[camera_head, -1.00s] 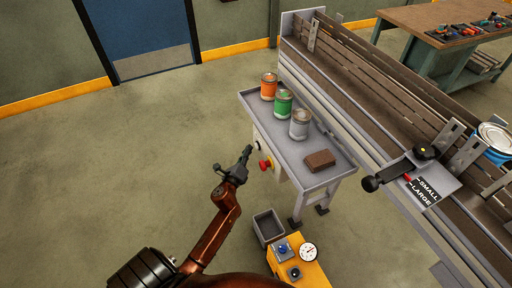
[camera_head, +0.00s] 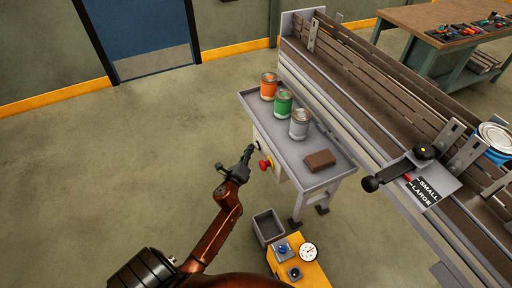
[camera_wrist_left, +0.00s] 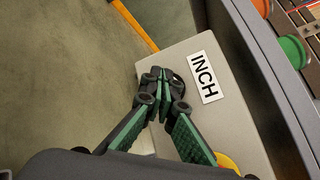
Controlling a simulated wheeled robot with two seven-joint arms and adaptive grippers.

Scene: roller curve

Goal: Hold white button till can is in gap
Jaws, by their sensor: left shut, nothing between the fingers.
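My left gripper (camera_head: 248,151) is shut and empty, with its tips at the side panel of the grey bench, beside the "INCH" label (camera_wrist_left: 204,76) in the left wrist view. There the closed fingertips (camera_wrist_left: 158,76) cover most of a round black-rimmed control (camera_wrist_left: 178,84). The white button (camera_head: 257,146) shows only as a small pale spot by the tips in the head view; whether it is pressed in cannot be told. A large white and blue can (camera_head: 494,139) is on the roller conveyor (camera_head: 345,85) at the right, near upright metal plates (camera_head: 466,154). My right gripper is not in view.
A red stop knob (camera_head: 265,164) sits just beside my left gripper.

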